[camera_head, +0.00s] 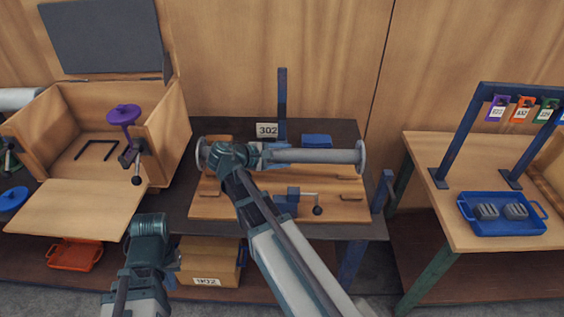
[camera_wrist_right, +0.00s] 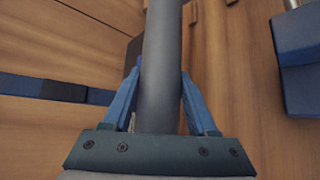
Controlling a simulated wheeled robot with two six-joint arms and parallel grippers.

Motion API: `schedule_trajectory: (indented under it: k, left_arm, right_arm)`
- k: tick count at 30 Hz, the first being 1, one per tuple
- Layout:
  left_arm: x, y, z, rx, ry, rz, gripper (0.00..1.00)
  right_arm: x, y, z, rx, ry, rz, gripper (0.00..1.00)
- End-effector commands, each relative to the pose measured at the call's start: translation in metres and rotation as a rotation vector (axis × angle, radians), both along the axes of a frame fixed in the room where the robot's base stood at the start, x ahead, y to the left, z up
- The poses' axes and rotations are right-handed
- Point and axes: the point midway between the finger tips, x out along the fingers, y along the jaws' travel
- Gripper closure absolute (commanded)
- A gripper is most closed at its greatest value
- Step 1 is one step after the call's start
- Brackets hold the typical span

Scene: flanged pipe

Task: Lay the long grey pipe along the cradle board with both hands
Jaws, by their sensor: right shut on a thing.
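The long grey pipe (camera_head: 312,156) lies roughly level across the picture, with a round flange at each end. My right gripper (camera_head: 264,155) is shut on the pipe left of its middle; the right wrist view shows the pipe (camera_wrist_right: 161,70) between the two blue fingers (camera_wrist_right: 161,100). The wooden cradle board (camera_head: 225,209) is on the dark table, below and in front of the pipe. My right arm hides part of both. I cannot tell whether the pipe touches the board. My left gripper (camera_head: 170,262) is low at the front left, apart from the pipe; its fingers are unclear.
A blue post (camera_head: 282,105) and a 302 label (camera_head: 267,130) stand behind the pipe. A black-knobbed lever (camera_head: 317,210) sits on the board's front. An open wooden box (camera_head: 172,120) is left. A table with a blue tray (camera_head: 480,229) is right.

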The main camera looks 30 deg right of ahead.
Motion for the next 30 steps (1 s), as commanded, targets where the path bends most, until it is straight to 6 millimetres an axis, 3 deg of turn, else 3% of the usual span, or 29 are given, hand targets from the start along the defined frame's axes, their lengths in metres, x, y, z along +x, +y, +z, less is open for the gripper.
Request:
schedule_trajectory:
  k: [1,7,19,30]
  left_arm:
    - [0.000,0.000,-0.013,0.000,0.000,0.000,1.00]
    - [0.000,0.000,-0.039,0.000,0.000,0.000,1.00]
    - [0.000,0.000,-0.049,0.000,0.000,0.000,1.00]
    - [0.000,0.000,-0.083,0.000,0.000,0.000,1.00]
  right_arm:
    - [0.000,0.000,-0.012,-0.004,-0.001,0.000,1.00]
    - [0.000,0.000,-0.038,-0.004,-0.001,0.000,1.00]
    - [0.000,0.000,-0.048,-0.004,-0.001,0.000,1.00]
    - [0.000,0.000,-0.082,-0.004,-0.001,0.000,1.00]
